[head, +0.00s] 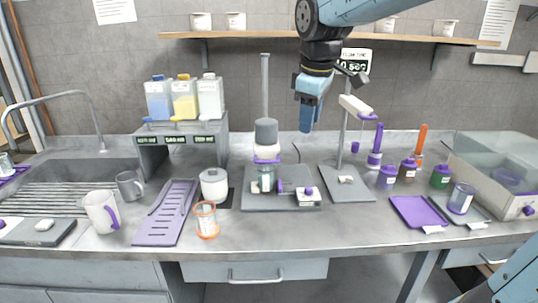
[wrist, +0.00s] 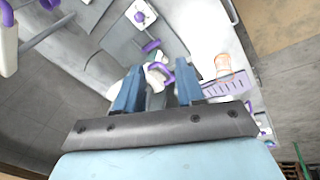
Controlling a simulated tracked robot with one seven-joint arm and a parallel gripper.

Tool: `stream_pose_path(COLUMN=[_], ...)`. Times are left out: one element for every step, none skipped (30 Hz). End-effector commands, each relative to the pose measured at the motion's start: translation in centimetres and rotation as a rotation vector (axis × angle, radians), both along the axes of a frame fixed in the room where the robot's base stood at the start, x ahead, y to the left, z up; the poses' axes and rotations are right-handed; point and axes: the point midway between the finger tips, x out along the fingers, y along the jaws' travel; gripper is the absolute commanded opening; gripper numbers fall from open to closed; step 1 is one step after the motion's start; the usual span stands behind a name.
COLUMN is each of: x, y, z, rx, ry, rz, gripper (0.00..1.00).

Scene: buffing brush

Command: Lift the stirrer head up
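The stirrer head (head: 266,132) is a grey-topped body on an upright metal rod, left of centre in the head view. A purple handle (head: 266,161) is at its lower front, just above a glass vessel (head: 266,180) on the grey stirrer base (head: 255,202). My gripper (head: 309,122) hangs above and to the right of the stirrer head, fingers pointing down, apart from it. In the wrist view my gripper (wrist: 158,66) is open with nothing held. A white part with a purple handle (wrist: 166,75) shows between and beyond the fingers; my fingers partly hide it.
A second stand (head: 350,160) with a white arm rises right of the stirrer. A rack with bottles (head: 183,110) stands to the left. A white jar (head: 214,185) and an orange-rimmed beaker (head: 205,220) are near the stirrer. A wall shelf (head: 250,36) runs behind my arm.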

Motion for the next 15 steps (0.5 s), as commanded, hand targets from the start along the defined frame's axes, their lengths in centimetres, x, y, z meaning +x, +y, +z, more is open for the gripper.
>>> stream_pose_path(x=[1.5, 2.2, 3.1, 3.8, 4.3, 5.0, 5.5, 5.9, 6.4, 6.7, 7.0, 7.3, 7.4, 7.6, 7.7], y=[1.3, 2.0, 2.9, 3.6, 4.2, 5.0, 5.5, 6.0, 6.6, 7.0, 7.3, 7.7, 7.9, 8.1, 8.2], z=[0.0, 0.0, 0.0, 0.0, 0.0, -0.1, -0.1, -0.2, -0.2, -0.3, -0.3, -0.4, -0.4, -0.4, -0.6], rx=[-0.021, -0.033, -0.050, -0.061, -0.070, -0.081, -0.090, -0.096, -0.104, -0.109, -0.113, -0.117, -0.120, -0.121, -0.124], ry=[0.019, 0.029, 0.042, 0.050, 0.057, 0.067, 0.074, 0.080, 0.086, 0.091, 0.096, 0.099, 0.102, 0.104, 0.107], rz=[0.078, 0.125, 0.186, 0.228, 0.268, 0.319, 0.354, 0.386, 0.423, 0.445, 0.467, 0.490, 0.504, 0.514, 0.524], gripper=[0.38, 0.38, 0.38, 0.38, 0.38, 0.38, 0.38, 0.38, 0.38, 0.38, 0.38, 0.38, 0.38, 0.38, 0.38])
